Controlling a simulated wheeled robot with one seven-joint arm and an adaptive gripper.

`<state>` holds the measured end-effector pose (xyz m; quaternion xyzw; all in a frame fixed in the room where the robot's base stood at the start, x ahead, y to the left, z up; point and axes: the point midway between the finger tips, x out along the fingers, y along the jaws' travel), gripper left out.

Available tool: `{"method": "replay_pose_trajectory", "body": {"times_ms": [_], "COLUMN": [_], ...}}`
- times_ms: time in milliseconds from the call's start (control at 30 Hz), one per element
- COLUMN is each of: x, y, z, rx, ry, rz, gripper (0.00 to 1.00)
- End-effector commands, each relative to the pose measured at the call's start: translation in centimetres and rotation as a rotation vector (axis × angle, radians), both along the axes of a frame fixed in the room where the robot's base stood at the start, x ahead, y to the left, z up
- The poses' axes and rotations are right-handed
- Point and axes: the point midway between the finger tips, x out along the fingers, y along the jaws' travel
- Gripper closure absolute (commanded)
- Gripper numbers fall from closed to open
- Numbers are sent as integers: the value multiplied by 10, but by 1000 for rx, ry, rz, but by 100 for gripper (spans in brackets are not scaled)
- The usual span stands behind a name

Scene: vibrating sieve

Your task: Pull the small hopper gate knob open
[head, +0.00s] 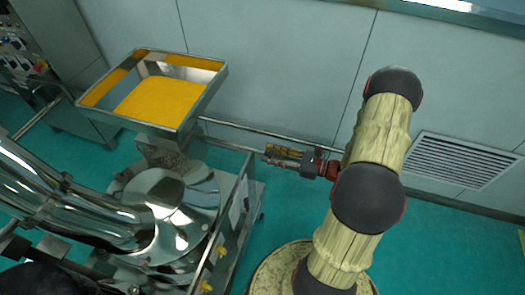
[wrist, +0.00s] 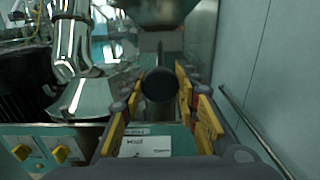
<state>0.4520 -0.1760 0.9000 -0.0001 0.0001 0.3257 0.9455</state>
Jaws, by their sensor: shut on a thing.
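The small hopper (head: 218,82) is a square steel bin filled with yellow material, at the upper left of the head view. Its steel underside (wrist: 158,10) shows at the top of the wrist view. The dark round gate knob (wrist: 159,85) sits on a thin rod in the middle of the wrist view. My gripper (head: 268,153) reaches left toward the space below the hopper. In the wrist view my gripper (wrist: 160,92) has its yellow-padded fingers on both sides of the knob, shut on it. In the head view I cannot make out the knob.
Polished steel sieve machinery (head: 165,210) fills the lower left, with a steel frame beside it. A horizontal rail (head: 235,146) runs along the wall behind my gripper. A wall vent (head: 455,160) is at the right. The green floor (head: 470,245) is clear at the lower right.

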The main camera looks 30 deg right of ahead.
Motion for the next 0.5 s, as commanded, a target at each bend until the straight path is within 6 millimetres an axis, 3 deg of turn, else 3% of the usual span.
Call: {"method": "replay_pose_trajectory", "body": {"times_ms": [200, 500], "x": [-24, -28], "y": [-21, -23], "z": [1, 1], "rx": [-1, -1], "ry": [-1, -2], "rz": [-5, -3], "gripper": [100, 100]}}
